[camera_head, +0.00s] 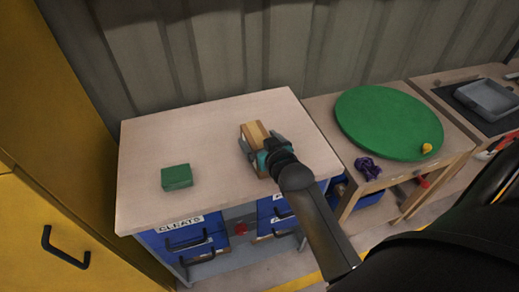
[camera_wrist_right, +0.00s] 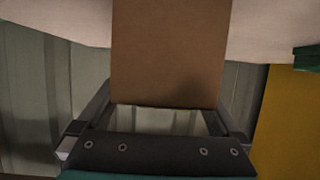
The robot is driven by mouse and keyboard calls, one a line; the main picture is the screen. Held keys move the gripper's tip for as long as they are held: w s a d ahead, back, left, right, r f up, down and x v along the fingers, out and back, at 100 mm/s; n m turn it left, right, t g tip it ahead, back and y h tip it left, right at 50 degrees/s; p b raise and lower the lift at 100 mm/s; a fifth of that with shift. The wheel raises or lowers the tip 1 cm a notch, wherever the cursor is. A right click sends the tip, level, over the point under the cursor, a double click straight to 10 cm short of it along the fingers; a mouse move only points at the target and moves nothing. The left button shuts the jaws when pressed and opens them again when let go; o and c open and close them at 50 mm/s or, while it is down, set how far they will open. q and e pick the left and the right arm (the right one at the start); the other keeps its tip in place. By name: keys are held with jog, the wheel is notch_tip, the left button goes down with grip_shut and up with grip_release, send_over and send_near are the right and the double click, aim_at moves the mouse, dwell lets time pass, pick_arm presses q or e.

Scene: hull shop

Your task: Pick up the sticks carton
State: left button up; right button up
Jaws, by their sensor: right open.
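A tan-brown carton (camera_head: 254,131), which looks like the sticks carton, sits on the pale wooden top of the drawer bench (camera_head: 213,130), right of its middle. My right gripper (camera_head: 261,144) is at the carton, reaching in from the front right. Its dark fingers are open, one on each side of the carton. In the right wrist view the carton's plain brown face (camera_wrist_right: 170,50) lies between the open fingers (camera_wrist_right: 160,98); whether they touch it I cannot tell. The gripper hides the carton's near part. My left gripper is not in view.
A green box (camera_head: 177,177) lies on the bench's left, apart from the carton. A lower table (camera_head: 321,112) to the right bears a green disc (camera_head: 385,121), a purple bundle (camera_head: 368,168) and a small yellow thing (camera_head: 427,148). A yellow cabinet (camera_head: 60,215) stands left; a ribbed wall is behind.

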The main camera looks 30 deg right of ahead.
jog(key=c, duration=1.5)
jog(key=shift+c, duration=0.3)
jog(key=shift+r, duration=0.2)
